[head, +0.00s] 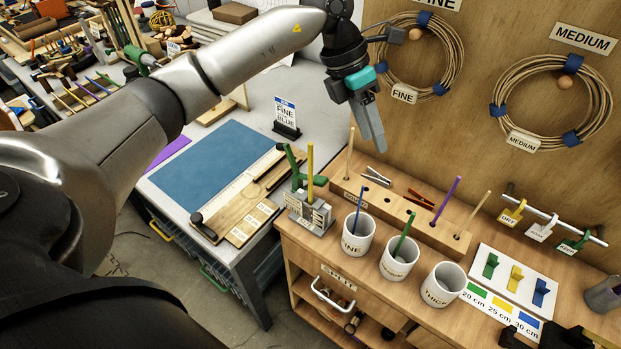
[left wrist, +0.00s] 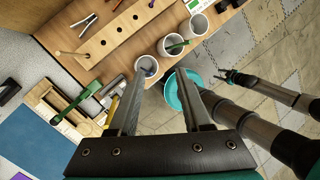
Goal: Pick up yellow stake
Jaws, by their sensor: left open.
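The yellow stake (head: 310,165) stands upright in a small grey clamp block (head: 312,214) with a green lever, at the left end of the wooden bench. In the left wrist view, a short stretch of the stake (left wrist: 112,108) shows beside the left-hand finger; the rest is hidden. My left gripper (head: 373,140) is open and empty, above and to the right of the stake, with its fingers pointing down. Its two spread fingers also show in the left wrist view (left wrist: 165,85). My right gripper (left wrist: 234,77) appears small and dark at the right of that view; its jaw state is unclear.
Three white cups (head: 358,236) holding a blue and a green stick stand on the bench. A wooden block (head: 410,215) with upright sticks runs behind them. Cane coils (head: 553,98) hang on the back board. A blue mat (head: 210,165) lies on the grey table at left.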

